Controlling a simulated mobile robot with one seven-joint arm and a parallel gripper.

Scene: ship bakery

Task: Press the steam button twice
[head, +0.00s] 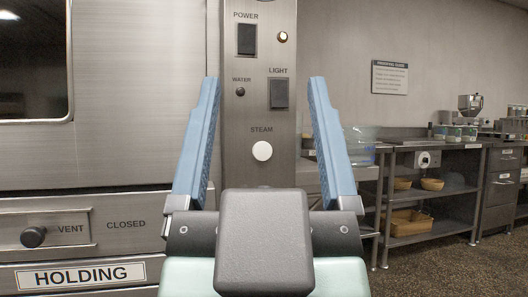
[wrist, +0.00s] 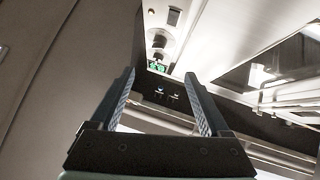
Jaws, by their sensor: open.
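The steam button (head: 262,151) is a round white button under the word STEAM on a steel control panel (head: 245,120) in the head view. My gripper (head: 263,80) is open and empty, its two blue fingers pointing up on either side of the panel's lower part in that view. The button shows between the fingers; the distance between them is hard to tell. In the wrist view my gripper (wrist: 159,74) is also open, with nothing between its fingers. The button does not show there.
Above the button are a POWER switch (head: 246,39), a LIGHT switch (head: 279,93), a WATER knob (head: 240,92) and a small lamp (head: 282,37). A vent knob (head: 33,237) sticks out at left. A steel shelf bench (head: 437,190) with baskets stands at right.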

